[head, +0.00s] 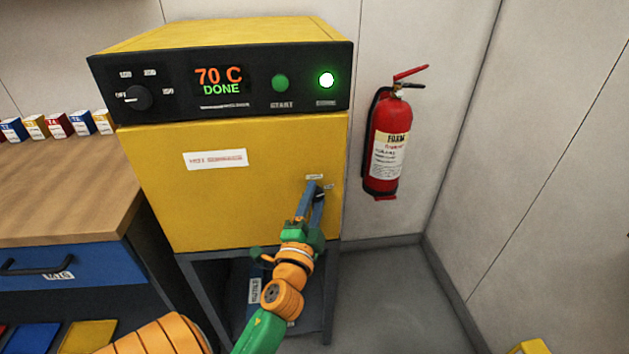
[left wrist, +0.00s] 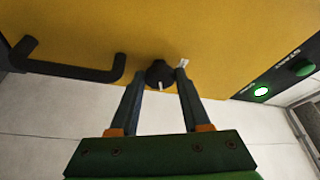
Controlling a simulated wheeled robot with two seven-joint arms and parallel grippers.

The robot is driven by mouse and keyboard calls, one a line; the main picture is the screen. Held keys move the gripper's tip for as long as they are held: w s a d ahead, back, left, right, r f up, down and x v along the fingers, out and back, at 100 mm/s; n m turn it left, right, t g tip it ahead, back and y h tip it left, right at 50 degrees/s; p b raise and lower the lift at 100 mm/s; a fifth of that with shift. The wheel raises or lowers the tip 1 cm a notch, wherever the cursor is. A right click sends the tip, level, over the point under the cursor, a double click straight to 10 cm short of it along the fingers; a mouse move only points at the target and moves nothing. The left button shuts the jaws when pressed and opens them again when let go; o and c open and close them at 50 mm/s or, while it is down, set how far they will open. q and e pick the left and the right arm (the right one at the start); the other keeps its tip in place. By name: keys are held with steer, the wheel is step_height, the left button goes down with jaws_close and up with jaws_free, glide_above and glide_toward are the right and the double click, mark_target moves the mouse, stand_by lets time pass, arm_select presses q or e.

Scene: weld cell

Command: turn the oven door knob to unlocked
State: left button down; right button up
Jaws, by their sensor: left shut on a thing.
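The oven (head: 200,210) is a yellow box with a black panel on top, and its door is shut. The door knob (left wrist: 158,73) is small, round and black with a white mark, which points down toward my gripper's palm in the left wrist view. My left gripper (head: 314,190) reaches up to the door's right side and is shut on the knob, one finger on each side. In the head view the fingers mostly hide the knob. Small white labels (head: 314,177) sit beside it; their words are too small to read. My right gripper is not in view.
A black bar handle (left wrist: 70,68) is on the door beside the knob. The panel reads 70 C DONE, with a lit green lamp (head: 326,80) and a dial (head: 137,98). A red extinguisher (head: 388,145) hangs at right. A wooden bench (head: 60,195) stands left.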

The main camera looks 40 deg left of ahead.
arm_select(q)
steer(key=shift+r+m+g+h+p, duration=0.1)
steer(key=shift+m+g+h+p, duration=0.2)
steer(key=shift+m+p, duration=1)
steer(key=shift+r+m+g+h+p, duration=0.1)
steer(key=shift+m+g+h+p, duration=0.15)
steer(key=shift+m+p, duration=1)
steer(key=shift+n+p, duration=0.25)
steer(key=shift+p, duration=0.05)
steer(key=shift+c, duration=1.9)
jaws_free()
steer(key=shift+a+f, duration=0.1)
steer(key=b+v, duration=0.2)
steer(key=v, duration=0.5)
